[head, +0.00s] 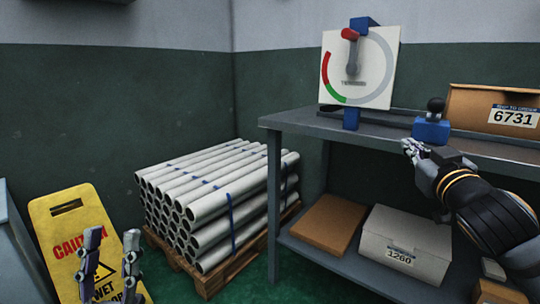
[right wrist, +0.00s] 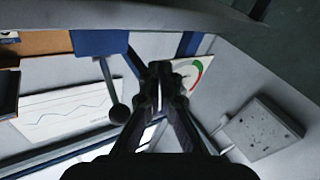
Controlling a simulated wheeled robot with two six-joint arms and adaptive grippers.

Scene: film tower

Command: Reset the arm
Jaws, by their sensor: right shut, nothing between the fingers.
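My right gripper (head: 410,148) is shut and empty at the shelf's front edge, just in front of and below a blue block (head: 431,131) with a black ball-knob lever (head: 436,105) standing upright. In the right wrist view, its fingers (right wrist: 160,72) are together, with the ball knob (right wrist: 120,113) to their left and the blue block (right wrist: 98,42) above it. I cannot tell if they touch. My left gripper (head: 112,252) is low at the left, its fingers apart, with nothing seen between them.
A dial panel (head: 376,60) with a red-tipped grey pointer stands on the shelf (head: 300,122). A carton (head: 475,105) is at right; boxes (head: 405,240) lie below. Pipes (head: 205,190) on a pallet and a yellow caution sign (head: 60,225) are at left.

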